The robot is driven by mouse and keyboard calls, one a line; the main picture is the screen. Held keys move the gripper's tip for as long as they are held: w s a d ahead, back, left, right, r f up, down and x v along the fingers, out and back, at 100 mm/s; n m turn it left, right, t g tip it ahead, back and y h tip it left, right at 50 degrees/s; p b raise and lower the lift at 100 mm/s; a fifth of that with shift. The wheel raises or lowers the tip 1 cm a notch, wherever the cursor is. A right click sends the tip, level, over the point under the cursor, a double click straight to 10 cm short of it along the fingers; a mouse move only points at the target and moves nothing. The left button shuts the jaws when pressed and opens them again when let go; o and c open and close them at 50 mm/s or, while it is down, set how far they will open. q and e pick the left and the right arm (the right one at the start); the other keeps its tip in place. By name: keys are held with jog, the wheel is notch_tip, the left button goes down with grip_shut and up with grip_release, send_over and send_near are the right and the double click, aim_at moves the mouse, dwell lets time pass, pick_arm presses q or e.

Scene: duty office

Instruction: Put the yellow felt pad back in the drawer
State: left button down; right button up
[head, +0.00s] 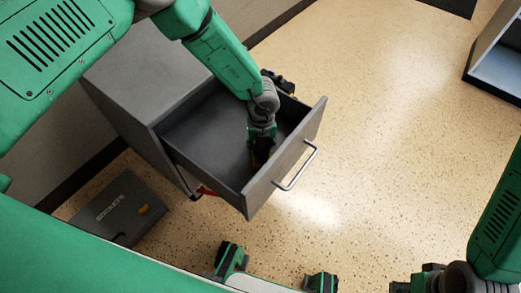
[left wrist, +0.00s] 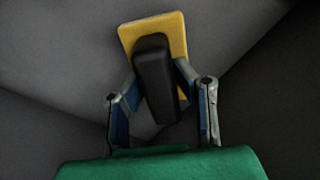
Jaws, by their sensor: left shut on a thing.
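The yellow felt pad (left wrist: 174,31) shows in the left wrist view, with a long black block over its near face; I cannot tell whether the block is part of it. My left gripper (left wrist: 157,85) is shut on the pad and block, its fingers on either side. In the head view, my left gripper (head: 262,150) reaches down inside the open drawer (head: 202,132). Only a sliver of yellow shows there, and whether the pad touches the drawer floor is unclear. My right gripper (head: 425,280) is at the lower right, partly cut off, its fingers unclear.
The drawer is pulled out of a grey cabinet (head: 137,75), its front bearing a metal handle (head: 298,168). A dark case marked SOCKETS (head: 115,208) lies on the floor at left. A red thing (head: 207,191) shows under the drawer. Open floor (head: 390,130) lies to the right.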

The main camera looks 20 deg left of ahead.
pick_arm(q)
jog(key=shift+d+f, duration=0.1)
jog(key=shift+f, duration=0.25)
jog(key=shift+r, duration=0.1)
jog(key=shift+a, duration=0.25)
jog(key=c, duration=1.3)
grip_release()
jog(key=shift+a, duration=0.15)
jog(key=shift+c, duration=0.2)
jog(key=shift+o, duration=0.3)
jog(key=shift+d, duration=0.2)
jog(key=shift+d+r, duration=0.1)
jog(key=shift+r, duration=0.2)
jog(key=r+p, duration=0.2)
jog(key=r, duration=0.3)
jog(key=r+p, duration=0.2)
jog(key=r, duration=0.3)
jog(key=shift+w+a+r, duration=0.1)
jog(key=shift+a+r, duration=0.1)
jog(key=shift+r, duration=0.05)
jog(key=shift+d+r, duration=0.15)
jog(key=shift+r, duration=0.35)
pick_arm(e)
notch_tip(320, 180, up, 4)
